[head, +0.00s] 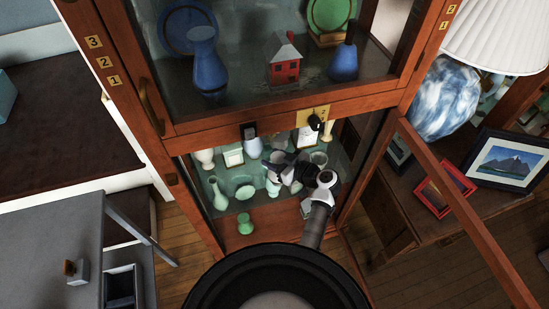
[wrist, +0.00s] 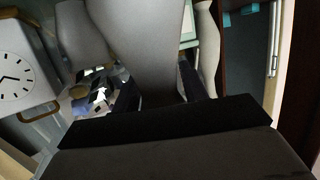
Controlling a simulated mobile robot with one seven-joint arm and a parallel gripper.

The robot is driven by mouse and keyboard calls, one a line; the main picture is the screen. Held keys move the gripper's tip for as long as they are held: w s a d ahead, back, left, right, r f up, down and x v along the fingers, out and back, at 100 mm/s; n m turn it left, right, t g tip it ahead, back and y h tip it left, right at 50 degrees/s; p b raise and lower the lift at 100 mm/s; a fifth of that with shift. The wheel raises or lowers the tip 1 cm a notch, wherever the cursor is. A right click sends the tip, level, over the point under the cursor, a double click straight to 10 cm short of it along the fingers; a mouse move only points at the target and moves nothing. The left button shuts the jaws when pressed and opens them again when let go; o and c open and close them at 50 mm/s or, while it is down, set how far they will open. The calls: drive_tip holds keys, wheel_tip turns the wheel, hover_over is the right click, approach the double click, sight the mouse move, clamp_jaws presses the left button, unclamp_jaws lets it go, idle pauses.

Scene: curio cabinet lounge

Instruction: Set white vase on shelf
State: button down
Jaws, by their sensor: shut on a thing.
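The white vase (wrist: 140,40) looks pale grey in the wrist view, close to the camera, with its narrowing end between the dark fingers of my gripper (wrist: 160,90). My gripper is shut on it. In the head view my gripper (head: 284,168) is inside the open lower section of the wooden cabinet, in front of the shelf things. The held vase cannot be told apart clearly there. The lower cabinet shelf (head: 265,222) has a bare strip at its front, and a small green vase (head: 244,223) stands at its left.
Pale vases, including one at left (head: 206,158), crowd the lower section. A white-faced clock (wrist: 18,70) and a slim cream vase (wrist: 207,45) flank the held vase. The open cabinet door (head: 465,210) is at right. Blue vases (head: 207,65) stand in the upper section.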

drive_tip(key=shift+f, duration=0.2)
drive_tip(key=c, duration=0.8)
unclamp_jaws()
drive_tip(key=shift+o, duration=0.2)
drive_tip(key=shift+r, duration=0.15)
drive_tip(key=shift+d+r, duration=0.1)
drive_tip(key=shift+d, duration=0.05)
drive_tip(key=b+v, duration=0.2)
drive_tip(key=v, duration=0.9)
drive_tip(key=shift+s+d+r, duration=0.2)
drive_tip(key=shift+s, duration=0.15)
